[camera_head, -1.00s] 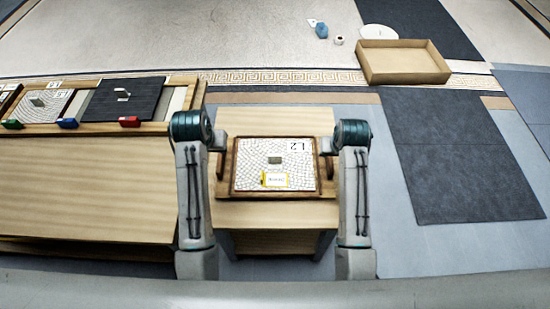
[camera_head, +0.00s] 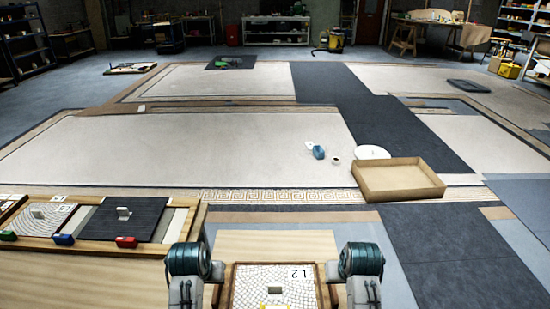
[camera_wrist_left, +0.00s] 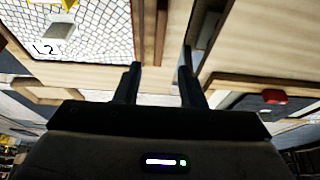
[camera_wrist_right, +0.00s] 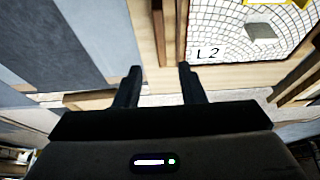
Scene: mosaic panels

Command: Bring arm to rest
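The panel marked L2 (camera_head: 274,287) is a pale mosaic in a wood-framed tray on the small table, cut off by the bottom of the head view. It also shows in the left wrist view (camera_wrist_left: 95,30) and the right wrist view (camera_wrist_right: 225,25). My left gripper (camera_wrist_left: 158,68) is at the tray's left side, its fingers apart. My right gripper (camera_wrist_right: 158,72) is at the tray's right side, its fingers apart. A wooden bar of the tray shows ahead of each finger gap. I cannot tell whether the fingers touch it. My arms hide the fingers in the head view.
A wooden bench (camera_head: 95,270) with panels and coloured blocks stands at left. An open cardboard box (camera_head: 400,196) lies on the floor at right, near a white disc (camera_head: 372,152) and a blue object (camera_head: 319,152). The floor beyond is mostly clear, with shelves along the back.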

